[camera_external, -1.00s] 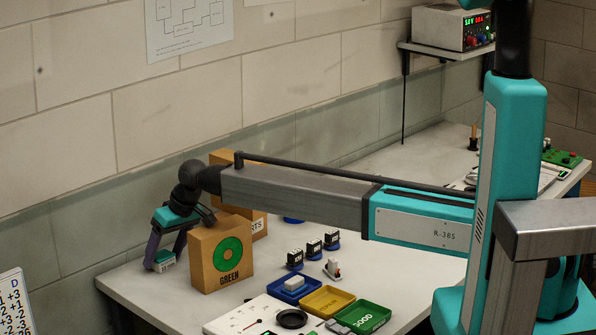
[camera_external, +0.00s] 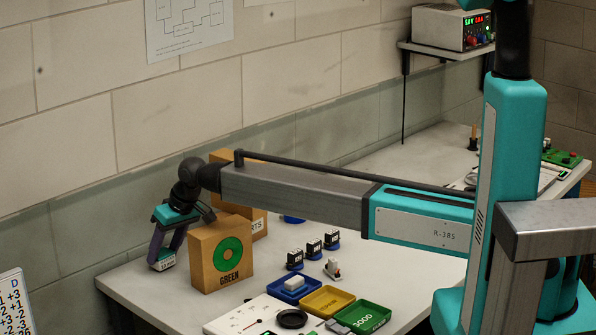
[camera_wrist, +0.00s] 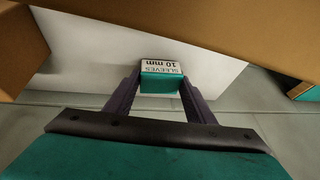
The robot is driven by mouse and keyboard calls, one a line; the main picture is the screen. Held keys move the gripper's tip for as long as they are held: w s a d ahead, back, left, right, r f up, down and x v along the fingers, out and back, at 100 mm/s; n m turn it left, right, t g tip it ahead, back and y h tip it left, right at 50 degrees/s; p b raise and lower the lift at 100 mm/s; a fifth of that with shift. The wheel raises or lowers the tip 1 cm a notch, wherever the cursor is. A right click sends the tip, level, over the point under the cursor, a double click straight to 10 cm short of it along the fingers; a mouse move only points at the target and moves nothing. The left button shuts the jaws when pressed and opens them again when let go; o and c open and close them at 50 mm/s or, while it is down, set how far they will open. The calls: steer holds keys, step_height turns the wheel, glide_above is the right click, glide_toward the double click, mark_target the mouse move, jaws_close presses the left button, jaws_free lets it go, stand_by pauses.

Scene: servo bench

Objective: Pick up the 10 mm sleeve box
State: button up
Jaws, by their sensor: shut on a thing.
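The 10 mm sleeve box (camera_wrist: 161,72) is small, with a teal side and a white label reading "SLEEVES 10 mm", upside down in the wrist view. It also shows low at the bench's left end in the external view (camera_external: 164,261). My gripper (camera_external: 163,258) is shut on the box, with one dark finger on each side of it, as the wrist view also shows (camera_wrist: 160,85). I cannot tell whether the box touches the bench or is just above it.
A cardboard box marked "GREEN" (camera_external: 220,253) stands close to the right of my gripper. Another cardboard box (camera_external: 259,226) is behind it. The white bench (camera_external: 130,287) ends just left of my gripper. Blue, yellow and green (camera_external: 364,317) trays lie at the front.

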mark_target(164, 254)
step_height(164, 254, up, 10)
steer(key=b, duration=0.3)
steer(key=shift+f, duration=0.25)
